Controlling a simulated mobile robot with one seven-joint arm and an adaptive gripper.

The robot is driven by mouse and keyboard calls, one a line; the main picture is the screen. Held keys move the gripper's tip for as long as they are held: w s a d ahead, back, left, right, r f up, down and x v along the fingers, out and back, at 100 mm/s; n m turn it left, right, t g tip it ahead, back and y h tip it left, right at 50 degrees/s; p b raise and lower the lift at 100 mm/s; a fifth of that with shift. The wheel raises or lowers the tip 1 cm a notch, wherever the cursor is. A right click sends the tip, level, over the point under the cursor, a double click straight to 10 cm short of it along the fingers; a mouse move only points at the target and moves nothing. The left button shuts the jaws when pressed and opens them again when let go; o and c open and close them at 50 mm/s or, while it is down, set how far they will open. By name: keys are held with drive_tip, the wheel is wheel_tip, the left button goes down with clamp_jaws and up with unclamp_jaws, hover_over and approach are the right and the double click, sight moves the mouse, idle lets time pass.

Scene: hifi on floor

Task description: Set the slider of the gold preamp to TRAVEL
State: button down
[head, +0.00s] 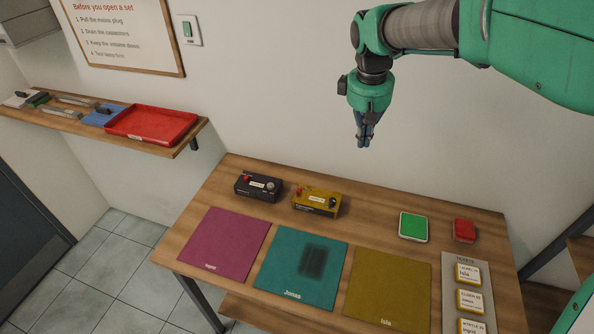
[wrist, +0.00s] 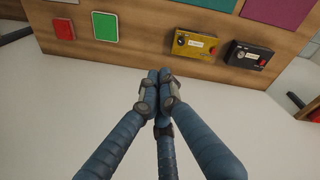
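The gold preamp (head: 322,208) is a small box with a red control, a pale label and a knob. It sits at the back of the wooden table, right of a similar black preamp (head: 247,196). Both also show near the top of the wrist view, the gold preamp (wrist: 184,50) left of the black one (wrist: 238,63). The slider's setting and the label text are too small to read. My gripper (head: 364,143) is high above the table, pointing down, clear of the gold preamp. In the wrist view its fingertips (wrist: 161,78) are together with nothing between them.
Magenta (head: 222,245), teal (head: 285,275) and olive (head: 388,290) mats lie along the table's front. Green (head: 413,226) and red (head: 464,230) pads and a card board (head: 453,318) are at right. A wall shelf (head: 190,143) holds a red tray (head: 152,124).

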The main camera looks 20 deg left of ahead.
sight(299, 191)
drive_tip(key=w+a+f+n+h+p, duration=0.1)
drive_tip(key=w+a+f+n+p, duration=0.1)
drive_tip(key=a+f, duration=0.9)
drive_tip(key=w+a+f+n+g+h+p, duration=0.1)
drive_tip(key=w+a+f+n, duration=0.3)
drive_tip(key=a+f, duration=0.7)
drive_tip(key=a+n+p, duration=0.1)
drive_tip(key=a, duration=0.6)
drive_tip(key=shift+w+a+f+n+g, duration=0.25)
drive_tip(key=shift+w+a+n+g, duration=0.05)
drive_tip(key=shift+a, duration=0.05)
drive_tip(key=shift+f, duration=0.1)
drive_tip(key=x, duration=1)
drive_tip(key=shift+d, duration=0.25)
drive_tip(key=d, duration=0.3)
drive_tip(key=shift+p, duration=0.3)
drive_tip(key=shift+d, duration=0.5)
